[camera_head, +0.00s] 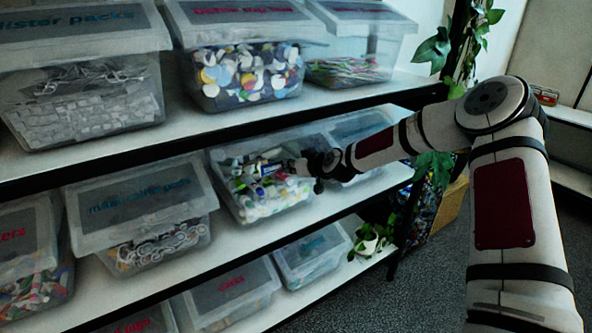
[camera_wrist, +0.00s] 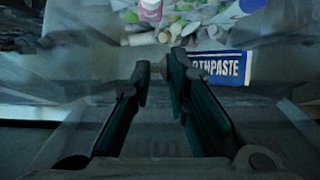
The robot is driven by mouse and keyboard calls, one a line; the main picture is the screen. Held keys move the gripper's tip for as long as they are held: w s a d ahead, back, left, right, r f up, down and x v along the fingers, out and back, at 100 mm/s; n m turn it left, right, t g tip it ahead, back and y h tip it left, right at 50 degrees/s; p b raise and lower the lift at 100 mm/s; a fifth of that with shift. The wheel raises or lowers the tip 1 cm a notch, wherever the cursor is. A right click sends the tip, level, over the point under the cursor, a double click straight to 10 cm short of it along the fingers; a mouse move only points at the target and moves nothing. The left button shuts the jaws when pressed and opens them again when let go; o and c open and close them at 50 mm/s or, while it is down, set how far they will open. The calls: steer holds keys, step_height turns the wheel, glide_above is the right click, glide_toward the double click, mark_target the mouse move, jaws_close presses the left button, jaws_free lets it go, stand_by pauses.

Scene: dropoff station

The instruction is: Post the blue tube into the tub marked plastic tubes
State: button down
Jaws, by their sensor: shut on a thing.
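The blue tube (camera_head: 270,170), with white lettering, is at the open front of a clear tub (camera_head: 247,212) on the middle shelf. My gripper (camera_head: 297,167) reaches in from the right and is shut on the tube's end. In the wrist view the tube (camera_wrist: 220,68) reads "OTHPASTE" and extends right from my gripper's fingertips (camera_wrist: 161,68). Its left end is partly hidden by a finger. Other tubes and bottles lie in the tub below and beyond it. The tub's label is not readable in the head view.
Lidded clear tubs fill the shelves, including one marked blister packs (camera_head: 85,105) above and one of metal-coloured pieces (camera_head: 165,245) to the left. A potted plant (camera_head: 368,243) stands at the lower right.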

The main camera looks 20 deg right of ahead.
steer(key=c, duration=1.4)
jaws_free()
steer(key=shift+c, duration=0.2)
steer(key=v, duration=1.2)
